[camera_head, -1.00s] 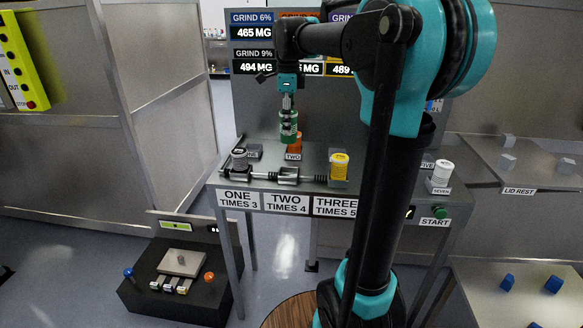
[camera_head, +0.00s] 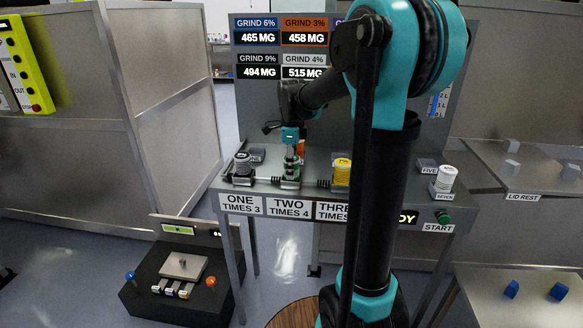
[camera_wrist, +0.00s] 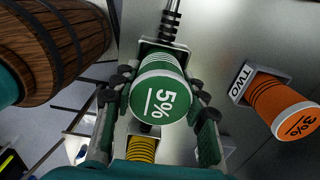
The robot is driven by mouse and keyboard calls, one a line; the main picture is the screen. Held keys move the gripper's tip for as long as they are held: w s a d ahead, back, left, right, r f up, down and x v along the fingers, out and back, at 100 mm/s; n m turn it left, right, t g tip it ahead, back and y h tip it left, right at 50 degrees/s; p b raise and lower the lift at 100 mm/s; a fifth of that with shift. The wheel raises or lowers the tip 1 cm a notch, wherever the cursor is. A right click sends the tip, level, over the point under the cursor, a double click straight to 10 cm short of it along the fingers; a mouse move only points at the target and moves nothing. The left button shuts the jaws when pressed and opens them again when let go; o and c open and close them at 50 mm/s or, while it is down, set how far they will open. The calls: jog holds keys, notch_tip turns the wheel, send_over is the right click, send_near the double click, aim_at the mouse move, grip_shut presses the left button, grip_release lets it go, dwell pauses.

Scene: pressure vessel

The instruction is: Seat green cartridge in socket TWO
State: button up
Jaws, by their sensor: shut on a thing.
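My gripper (camera_head: 291,152) is shut on the green cartridge (camera_head: 291,169) and holds it upright at socket TWO, behind the "TWO TIMES 4" label (camera_head: 289,206). In the wrist view the green cartridge (camera_wrist: 163,98) shows "5%" on its end, with a finger of my gripper (camera_wrist: 160,112) on each side. A grey part of socket TWO (camera_wrist: 165,46) shows just past the cartridge. The gripper and cartridge hide most of the socket, so I cannot tell whether the cartridge rests in it.
An orange cartridge (camera_wrist: 285,107) stands at the rear TWO place, close behind. A white cartridge (camera_head: 446,178) stands at SEVEN. A shaft (camera_head: 264,181) runs between the front sockets.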

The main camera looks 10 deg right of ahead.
jog(key=shift+f, duration=0.1)
jog(key=o, duration=1.4)
notch_tip(320, 180, up, 12)
jog(key=shift+r, duration=0.15)
